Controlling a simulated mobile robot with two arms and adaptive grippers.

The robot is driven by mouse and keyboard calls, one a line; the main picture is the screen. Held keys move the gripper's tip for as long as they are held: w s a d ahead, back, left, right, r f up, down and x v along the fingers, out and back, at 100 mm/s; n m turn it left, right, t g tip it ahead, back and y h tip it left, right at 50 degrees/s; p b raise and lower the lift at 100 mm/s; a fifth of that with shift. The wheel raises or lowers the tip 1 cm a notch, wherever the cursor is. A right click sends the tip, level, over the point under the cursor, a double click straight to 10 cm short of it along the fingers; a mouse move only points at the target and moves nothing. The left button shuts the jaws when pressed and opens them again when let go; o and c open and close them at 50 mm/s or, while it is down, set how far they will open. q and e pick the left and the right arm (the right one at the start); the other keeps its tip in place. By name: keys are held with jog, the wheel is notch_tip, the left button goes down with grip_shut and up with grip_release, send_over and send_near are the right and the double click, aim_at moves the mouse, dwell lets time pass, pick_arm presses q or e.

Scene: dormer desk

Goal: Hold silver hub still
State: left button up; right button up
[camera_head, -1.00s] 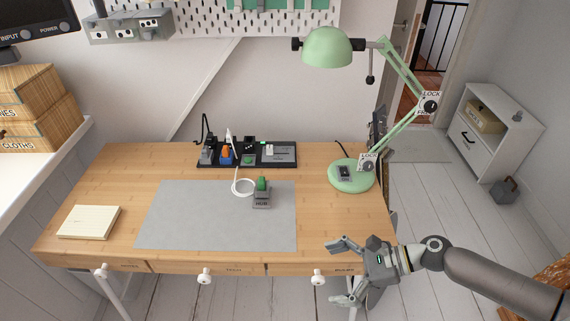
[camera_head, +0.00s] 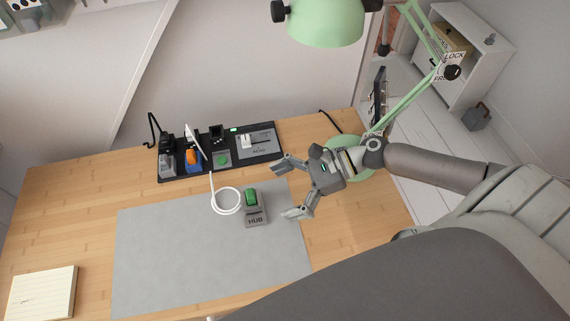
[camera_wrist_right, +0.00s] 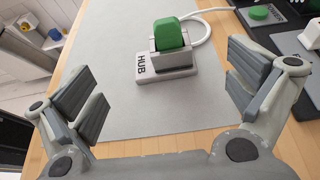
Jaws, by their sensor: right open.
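The silver hub (camera_head: 255,213) sits on the grey desk mat (camera_head: 165,250), with a green block (camera_head: 251,197) standing in its top. In the right wrist view the hub (camera_wrist_right: 153,64) shows its HUB label and the green block (camera_wrist_right: 168,34). A white cable (camera_head: 222,208) loops beside the hub. My right gripper (camera_head: 287,188) is open and empty, to the right of the hub and apart from it. In the right wrist view its open fingers (camera_wrist_right: 167,95) stand to either side, with the hub ahead between them. My left gripper is not in view.
A black tray (camera_head: 232,163) with several small devices stands behind the mat. The green lamp (camera_head: 325,20) hangs above the back right, its base (camera_head: 352,176) partly behind my right arm. A notepad (camera_head: 42,293) lies at the front left. The mat's left part is clear.

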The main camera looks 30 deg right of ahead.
aim_at(258, 202)
jog(key=x, duration=0.5)
jog(key=shift+r, duration=0.1)
jog(key=shift+p+x, duration=0.4)
jog(key=shift+x, duration=1.6)
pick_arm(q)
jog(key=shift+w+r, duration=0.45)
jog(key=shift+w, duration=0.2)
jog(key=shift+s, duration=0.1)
